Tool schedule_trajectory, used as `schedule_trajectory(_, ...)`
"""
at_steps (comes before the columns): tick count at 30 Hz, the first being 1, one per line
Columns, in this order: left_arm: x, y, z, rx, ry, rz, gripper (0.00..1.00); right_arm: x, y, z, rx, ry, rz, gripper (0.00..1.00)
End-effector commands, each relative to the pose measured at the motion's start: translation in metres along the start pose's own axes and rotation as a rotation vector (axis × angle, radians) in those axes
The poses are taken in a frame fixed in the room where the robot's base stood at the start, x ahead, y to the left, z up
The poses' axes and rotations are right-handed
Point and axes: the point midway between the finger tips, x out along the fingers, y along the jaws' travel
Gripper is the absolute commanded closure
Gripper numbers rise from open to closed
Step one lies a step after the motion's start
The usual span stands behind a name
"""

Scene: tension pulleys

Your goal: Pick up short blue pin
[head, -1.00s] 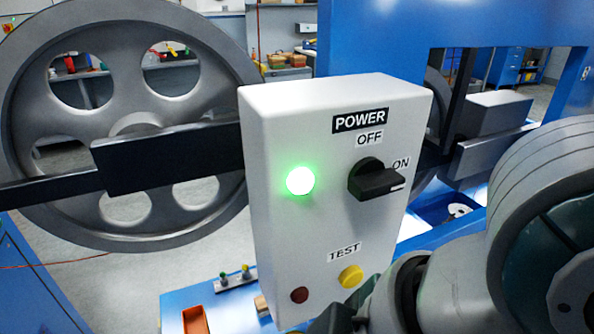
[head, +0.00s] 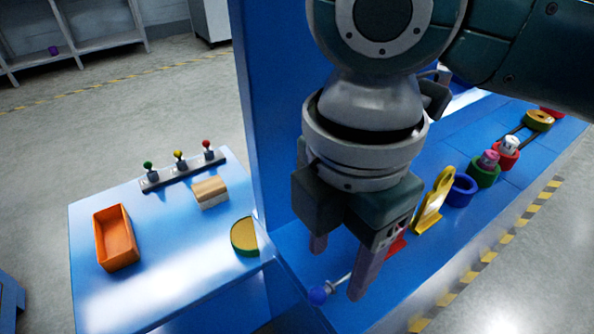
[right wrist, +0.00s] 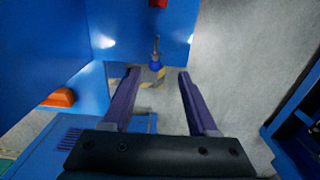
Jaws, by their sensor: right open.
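A pin with a blue ball head (head: 318,295) and a thin metal shaft lies on the blue bench near its front corner, just below my right gripper. In the right wrist view the pin's blue head (right wrist: 156,62) shows beyond the fingertips, between their lines, its shaft pointing away. My right gripper (head: 338,268) is open, with its fingers pointing down and nothing between them. It also shows in the right wrist view (right wrist: 157,78). The pin looks apart from the fingers. One finger hides part of the bench near the shaft. My left gripper is not in view.
A blue upright panel (head: 268,110) stands left of my right gripper. A yellow part (head: 433,200), a blue ring (head: 461,190) and several coloured pulleys are along the bench at right. An orange tray (head: 116,238) and three knobbed levers (head: 180,162) are on the left side table.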

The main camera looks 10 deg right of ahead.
Motion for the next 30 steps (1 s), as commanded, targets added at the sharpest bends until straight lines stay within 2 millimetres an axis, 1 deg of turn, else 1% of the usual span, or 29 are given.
schedule_trajectory(1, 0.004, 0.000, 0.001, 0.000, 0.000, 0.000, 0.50, 0.008, 0.000, 0.000, 0.000, 0.000, -0.002, 0.41)
schedule_trajectory(5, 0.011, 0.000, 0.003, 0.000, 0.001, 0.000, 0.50, 0.024, 0.002, -0.001, 0.001, 0.001, 0.000, 0.41)
schedule_trajectory(9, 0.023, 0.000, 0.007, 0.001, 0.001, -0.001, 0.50, 0.048, 0.008, -0.002, 0.002, 0.002, 0.000, 0.41)
schedule_trajectory(12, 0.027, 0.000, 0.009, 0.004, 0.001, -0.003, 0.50, 0.060, 0.007, -0.002, 0.001, 0.000, 0.000, 0.41)
schedule_trajectory(15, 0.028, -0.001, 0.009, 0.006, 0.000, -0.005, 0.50, 0.065, 0.008, -0.002, 0.000, 0.001, 0.001, 0.41)
schedule_trajectory(21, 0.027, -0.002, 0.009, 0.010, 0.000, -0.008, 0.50, 0.065, 0.008, -0.002, 0.000, 0.001, 0.002, 0.41)
schedule_trajectory(22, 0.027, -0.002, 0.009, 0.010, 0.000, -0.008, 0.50, 0.065, 0.008, -0.002, 0.000, 0.001, 0.002, 0.42)
schedule_trajectory(23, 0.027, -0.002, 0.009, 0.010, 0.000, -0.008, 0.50, 0.065, 0.008, -0.002, 0.000, 0.001, 0.002, 0.45)
schedule_trajectory(30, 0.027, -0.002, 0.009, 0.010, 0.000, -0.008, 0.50, 0.064, 0.008, -0.002, 0.001, 0.001, 0.003, 0.72)
